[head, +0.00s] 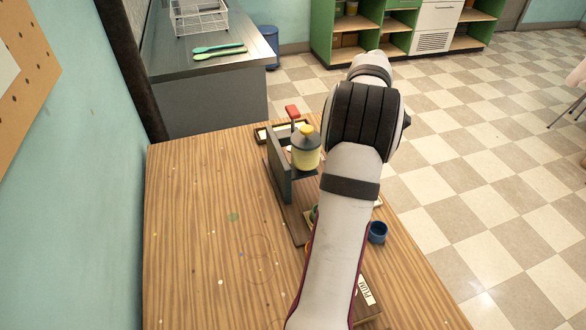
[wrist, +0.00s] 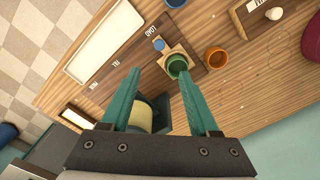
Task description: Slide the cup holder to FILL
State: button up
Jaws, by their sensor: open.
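The cup holder (wrist: 165,62) is a tan square block with a green cup (wrist: 176,64) in it and a blue knob (wrist: 159,45) at one side. In the wrist view it is beside the LOAD label (wrist: 150,31); the FILL label (wrist: 116,63) is further left, toward the dispenser. My gripper (wrist: 160,71) is open above the board, with the knob just beyond its fingertips in the picture. The right fingertip overlaps the cup's edge; I cannot tell whether they touch. The dispenser's cream bottle (wrist: 140,117) also shows in the head view (head: 306,152). My arm hides most of the holder there.
An orange cup (wrist: 216,58) and a blue cup (head: 377,232) stand near the board. A white tray (wrist: 104,45) lies beside it. The dispenser has an upright grey stand (head: 278,168), with a red knob (head: 292,112) nearby. The table's left side is mostly clear.

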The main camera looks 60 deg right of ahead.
notch_tip(320, 180, down, 16)
jog(key=shift+s+d+r, duration=0.1)
grip_shut()
dwell(0.3)
dwell(1.2)
